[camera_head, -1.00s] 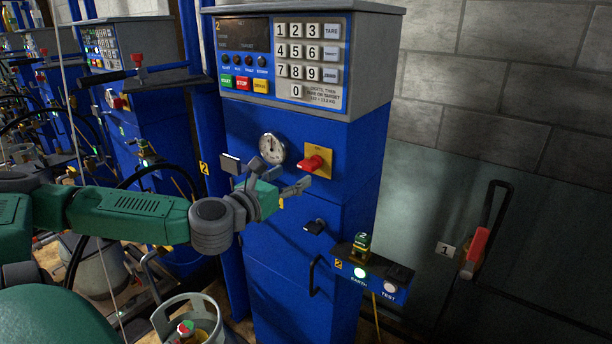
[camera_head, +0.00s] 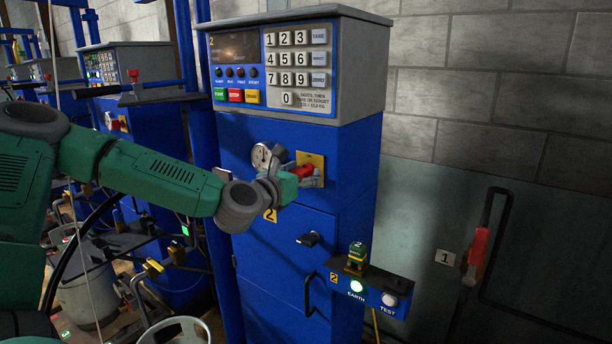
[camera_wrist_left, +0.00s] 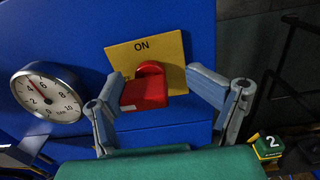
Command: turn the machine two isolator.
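The machine two isolator is a red rotary handle (camera_wrist_left: 145,92) on a yellow plate (camera_wrist_left: 158,58) marked ON, on the blue cabinet front. In the head view the red handle (camera_head: 303,170) is partly hidden by my left gripper (camera_head: 308,176). In the left wrist view the gripper's two grey fingers (camera_wrist_left: 165,92) are spread, one on each side of the handle. The left finger is close beside the handle, and whether it touches cannot be told. The right finger stands apart from it. My right gripper is not in view.
A round dial gauge (camera_wrist_left: 47,92) sits left of the isolator. Above it is a keypad panel (camera_head: 296,66). Below are a black latch (camera_head: 309,239) and a box with EARTH and TEST buttons (camera_head: 370,287). A red-handled lever (camera_head: 478,247) is on the right wall.

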